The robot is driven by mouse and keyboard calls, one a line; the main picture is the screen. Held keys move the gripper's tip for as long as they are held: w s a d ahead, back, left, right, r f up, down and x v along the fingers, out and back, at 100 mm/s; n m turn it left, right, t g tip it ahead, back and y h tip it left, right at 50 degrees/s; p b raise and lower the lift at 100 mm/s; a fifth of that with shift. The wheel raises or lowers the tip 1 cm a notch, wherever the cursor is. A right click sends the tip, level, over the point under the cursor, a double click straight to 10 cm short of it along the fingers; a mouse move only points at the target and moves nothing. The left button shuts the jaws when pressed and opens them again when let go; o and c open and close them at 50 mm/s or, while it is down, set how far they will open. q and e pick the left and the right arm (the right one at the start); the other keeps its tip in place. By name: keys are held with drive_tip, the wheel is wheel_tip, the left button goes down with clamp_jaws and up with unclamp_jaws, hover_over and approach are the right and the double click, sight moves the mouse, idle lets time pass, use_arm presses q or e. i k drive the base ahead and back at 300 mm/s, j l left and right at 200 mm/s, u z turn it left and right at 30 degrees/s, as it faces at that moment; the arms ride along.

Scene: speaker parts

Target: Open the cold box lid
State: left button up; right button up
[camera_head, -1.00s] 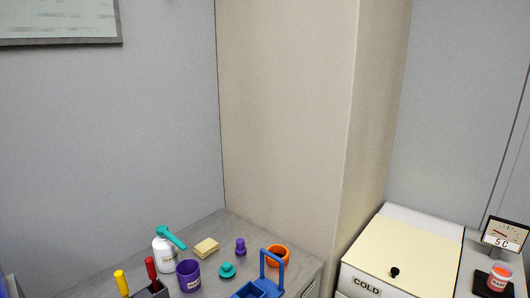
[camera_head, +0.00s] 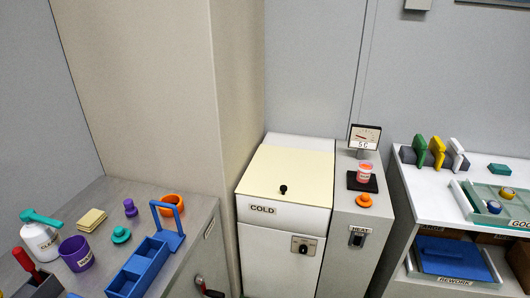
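The cold box (camera_head: 281,250) is a white cabinet with a "COLD" label on its front, right of a beige column. Its cream lid (camera_head: 290,172) lies shut on top, with a small black knob (camera_head: 283,189) near the front edge. Neither of my grippers shows in the head view.
A grey unit labelled "HEAT" (camera_head: 359,230) adjoins the box on the right, with a small jar (camera_head: 364,171), an orange part (camera_head: 364,200) and a "5 C" gauge (camera_head: 364,138) on it. A left bench holds a blue carrier (camera_head: 138,268) and several items. A white shelf (camera_head: 431,187) stands right.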

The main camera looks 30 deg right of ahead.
sight(292, 174)
drive_tip(key=i+l+z, duration=0.1)
drive_tip(key=z, duration=1.1)
